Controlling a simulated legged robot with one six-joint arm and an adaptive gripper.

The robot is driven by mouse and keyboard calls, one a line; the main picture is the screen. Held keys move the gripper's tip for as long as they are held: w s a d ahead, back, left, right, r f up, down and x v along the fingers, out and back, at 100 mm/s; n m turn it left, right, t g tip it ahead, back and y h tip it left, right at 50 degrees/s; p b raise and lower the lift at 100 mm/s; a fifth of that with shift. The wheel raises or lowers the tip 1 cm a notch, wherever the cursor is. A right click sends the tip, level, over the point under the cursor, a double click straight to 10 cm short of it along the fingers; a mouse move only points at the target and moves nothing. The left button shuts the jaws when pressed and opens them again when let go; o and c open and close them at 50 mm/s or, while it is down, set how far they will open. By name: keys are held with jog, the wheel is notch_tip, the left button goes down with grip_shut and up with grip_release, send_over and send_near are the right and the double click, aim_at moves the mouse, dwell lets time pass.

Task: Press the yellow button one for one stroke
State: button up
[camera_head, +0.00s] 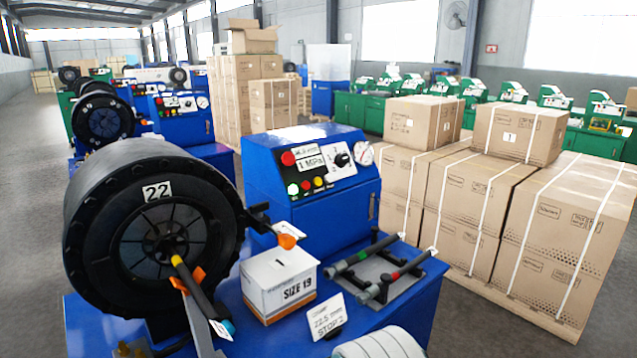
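The yellow button (318,181) sits in a row of small round buttons on the sloped front of a blue control box (268,185). I cannot make out my gripper in this view. Nothing covers the yellow button.
A large black crimper head (160,190) marked 22 stands left of the control box. A SIZE 19 box (280,283), a rod rack (385,270) and a sign (326,316) occupy the bench. Cartons (565,235) stand right.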

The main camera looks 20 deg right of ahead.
grip_shut()
dwell(1.1)
